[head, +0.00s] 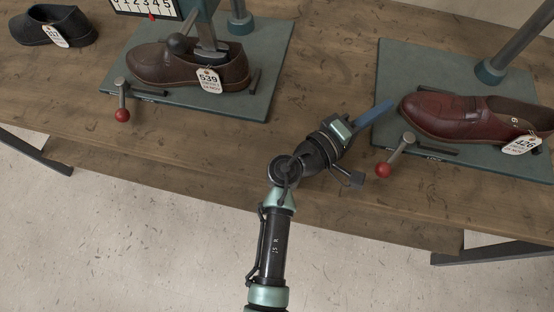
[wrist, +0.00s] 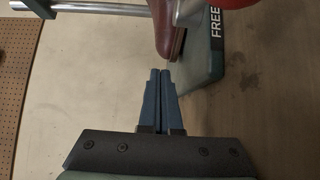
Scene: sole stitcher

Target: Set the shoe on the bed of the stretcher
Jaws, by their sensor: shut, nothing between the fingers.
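A red-brown shoe (head: 455,118) with a white tag reading 426 lies on the green bed (head: 400,62) of the right machine. A brown shoe (head: 165,68) tagged 539 sits on the green bed (head: 258,72) of the left machine, under a metal post. A black shoe (head: 65,22) with a tag lies on the table at the far left. My gripper (head: 390,104) is shut and empty, its blue fingers at the left edge of the right bed, near the red-brown shoe's toe. In the wrist view my shut fingers (wrist: 161,74) point toward a reddish shoe (wrist: 165,28).
Levers with red knobs stand at the front of the left bed (head: 122,115) and the right bed (head: 383,170). A slanted post (head: 515,45) rises behind the right shoe. A number board (head: 148,6) is at the top left. Bare wooden table (head: 320,60) lies between the beds.

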